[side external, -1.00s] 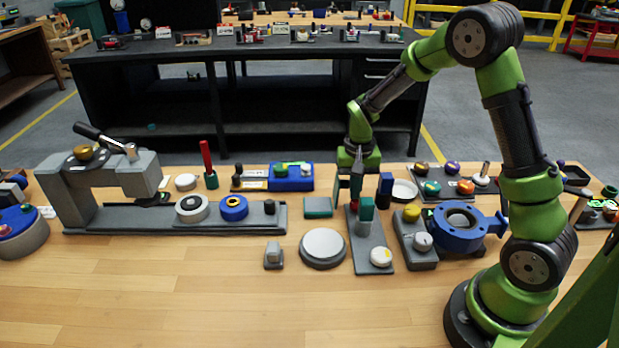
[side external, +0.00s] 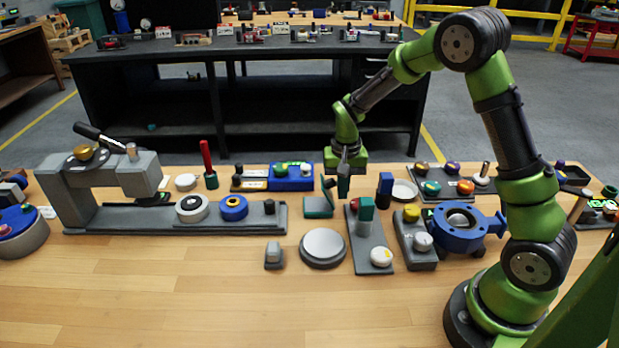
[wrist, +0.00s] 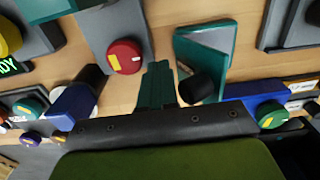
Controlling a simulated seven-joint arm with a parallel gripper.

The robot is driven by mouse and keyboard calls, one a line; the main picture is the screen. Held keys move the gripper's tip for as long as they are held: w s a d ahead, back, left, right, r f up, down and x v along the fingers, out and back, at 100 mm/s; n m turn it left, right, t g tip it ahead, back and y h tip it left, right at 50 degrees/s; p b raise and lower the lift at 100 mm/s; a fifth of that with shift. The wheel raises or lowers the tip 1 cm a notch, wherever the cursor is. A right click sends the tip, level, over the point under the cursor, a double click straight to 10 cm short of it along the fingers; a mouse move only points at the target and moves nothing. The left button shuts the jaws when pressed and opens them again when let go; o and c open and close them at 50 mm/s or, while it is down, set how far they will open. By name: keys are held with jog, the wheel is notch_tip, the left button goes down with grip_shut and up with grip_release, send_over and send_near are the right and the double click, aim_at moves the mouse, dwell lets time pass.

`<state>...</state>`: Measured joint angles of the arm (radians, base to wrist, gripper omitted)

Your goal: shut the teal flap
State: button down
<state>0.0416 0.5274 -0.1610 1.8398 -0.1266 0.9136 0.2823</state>
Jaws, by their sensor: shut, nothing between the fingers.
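The teal flap unit (side external: 317,208) is a small teal square on the bench, left of my gripper. A dark knob (side external: 328,183) stands up at its back right. In the wrist view the teal flap (wrist: 203,52) shows tilted against its frame, with a wedge-shaped gap between them, so it looks partly open. The dark knob (wrist: 200,86) is at its near end. My gripper (side external: 343,188) is shut and empty, just right of the flap and pointing down. Its closed fingers (wrist: 158,85) show left of the knob; I cannot tell whether they touch it.
A blue box (side external: 291,178) lies behind the flap, and a round grey disc (side external: 323,247) in front.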

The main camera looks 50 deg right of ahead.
jog(key=shift+w+a, duration=1.95)
jog(key=shift+w+a+r, duration=0.1)
jog(key=shift+a+r, duration=0.1)
jog(key=shift+r, duration=1.4)
jog(key=shift+d+r, duration=0.2)
jog(key=shift+r, duration=1.75)
notch_tip(320, 180, up, 4)
jog(key=w+a+f, duration=0.1)
send_near(318, 204)
jog(key=shift+w+a+f, duration=0.4)
jog(key=shift+a+f, duration=0.05)
jog(key=shift+a, duration=0.05)
jog(key=shift+f, duration=0.3)
